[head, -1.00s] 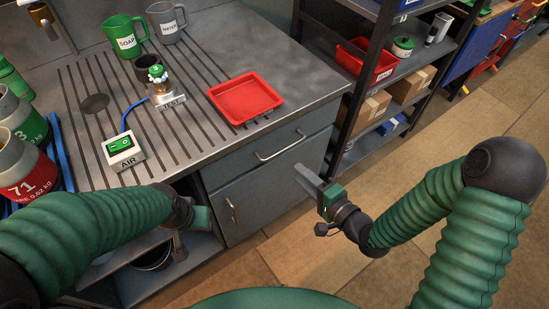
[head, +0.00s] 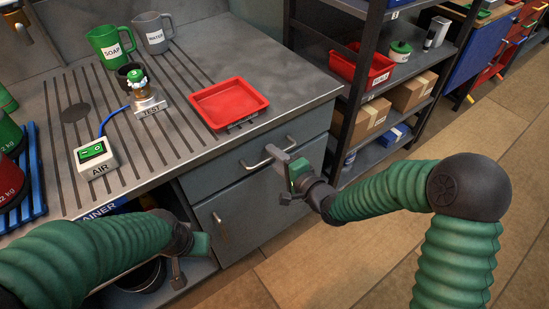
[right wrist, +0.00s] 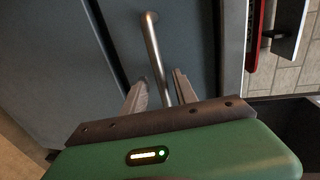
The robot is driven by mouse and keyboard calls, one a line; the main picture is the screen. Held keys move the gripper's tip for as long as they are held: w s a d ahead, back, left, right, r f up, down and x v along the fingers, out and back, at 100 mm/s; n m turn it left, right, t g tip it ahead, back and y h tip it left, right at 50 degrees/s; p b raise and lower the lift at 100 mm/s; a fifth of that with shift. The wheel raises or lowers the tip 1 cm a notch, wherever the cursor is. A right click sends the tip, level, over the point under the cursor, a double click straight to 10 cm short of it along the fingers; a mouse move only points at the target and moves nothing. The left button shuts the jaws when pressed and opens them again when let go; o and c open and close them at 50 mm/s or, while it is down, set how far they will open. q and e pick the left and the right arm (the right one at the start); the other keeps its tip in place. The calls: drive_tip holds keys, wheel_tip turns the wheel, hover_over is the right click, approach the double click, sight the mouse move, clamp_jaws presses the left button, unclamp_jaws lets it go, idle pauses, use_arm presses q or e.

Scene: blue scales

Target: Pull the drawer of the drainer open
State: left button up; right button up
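The drainer is a grey steel counter with a grooved top (head: 140,165) and a drawer (head: 222,178) at the upper front. The drawer is shut. Its bar handle (head: 252,165) shows in the head view, partly behind my right gripper (head: 274,156). In the right wrist view the handle (right wrist: 152,40) runs between the two fingers of my right gripper (right wrist: 161,80), with a gap visible on either side. My right gripper is open around the handle. My left gripper (head: 178,270) hangs low at the left by the open shelf; its finger opening does not show clearly.
A red tray (head: 228,104), a test fitting (head: 145,98), an air box (head: 95,158) and two jugs (head: 112,45) stand on the top. A cupboard door (head: 235,215) is below the drawer. A dark shelf rack (head: 345,110) stands close right. The floor in front is clear.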

drive_tip(key=shift+a, duration=0.1)
drive_tip(key=shift+c, duration=0.9)
drive_tip(key=shift+s+a+r, duration=0.1)
drive_tip(key=shift+s+a, duration=0.05)
drive_tip(key=shift+a, duration=0.45)
clamp_jaws()
drive_tip(key=shift+d, duration=0.15)
drive_tip(key=shift+d, duration=0.15)
